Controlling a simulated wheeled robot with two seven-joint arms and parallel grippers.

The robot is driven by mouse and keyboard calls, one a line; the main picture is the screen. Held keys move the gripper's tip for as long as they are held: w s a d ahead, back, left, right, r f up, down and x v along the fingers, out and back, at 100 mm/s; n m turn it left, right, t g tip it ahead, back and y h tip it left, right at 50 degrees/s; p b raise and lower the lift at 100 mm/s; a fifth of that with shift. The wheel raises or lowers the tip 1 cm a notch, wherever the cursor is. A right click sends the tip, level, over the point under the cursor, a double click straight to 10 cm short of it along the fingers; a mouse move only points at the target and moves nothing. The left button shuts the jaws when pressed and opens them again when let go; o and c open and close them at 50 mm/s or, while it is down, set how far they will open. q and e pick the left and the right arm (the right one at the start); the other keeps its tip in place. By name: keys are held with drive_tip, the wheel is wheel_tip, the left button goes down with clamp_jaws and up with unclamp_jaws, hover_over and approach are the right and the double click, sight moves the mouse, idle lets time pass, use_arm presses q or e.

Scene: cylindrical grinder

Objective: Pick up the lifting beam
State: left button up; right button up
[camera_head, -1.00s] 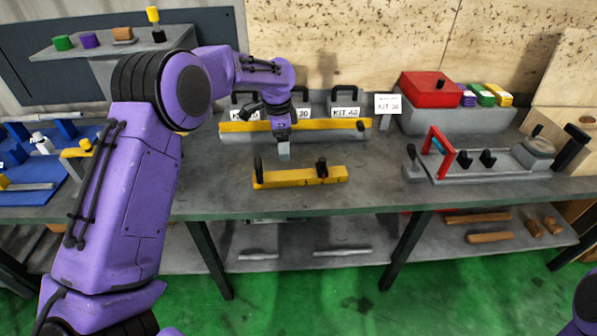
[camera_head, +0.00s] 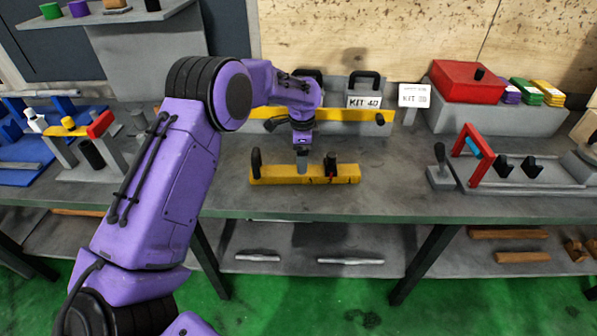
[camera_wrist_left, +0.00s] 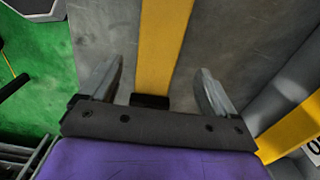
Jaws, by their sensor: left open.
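The lifting beam appears to be the short yellow bar (camera_head: 278,176) with black upright fittings, lying on the grey bench near its front edge. In the left wrist view the yellow bar (camera_wrist_left: 163,45) runs between the two fingers, with a dark piece at its near end. My left gripper (camera_head: 302,165) is just above or at the middle of the bar. Its fingers (camera_wrist_left: 157,90) are open, one on each side of the bar, with gaps showing. I cannot tell the exact height of the fingertips over the bench. My right gripper is out of view.
Behind stands a longer yellow-faced rail (camera_head: 355,115) with black-handled kits. A fixture with a red frame (camera_head: 472,154) is at right, and a red box (camera_head: 467,82) behind it. A blue tray (camera_head: 25,178) is at left. Bare bench (camera_head: 395,180) lies right of the bar.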

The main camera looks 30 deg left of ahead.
use_arm(q)
drive_tip(key=f, duration=0.1)
drive_tip(key=f+p, duration=0.1)
drive_tip(key=s+f, duration=0.1)
drive_tip(key=f, duration=0.1)
drive_tip(key=shift+a+f, duration=0.1)
drive_tip(key=shift+a, duration=0.15)
drive_tip(key=shift+w+f, duration=0.15)
drive_tip(key=shift+f, duration=0.3)
drive_tip(key=shift+r, duration=0.1)
clamp_jaws()
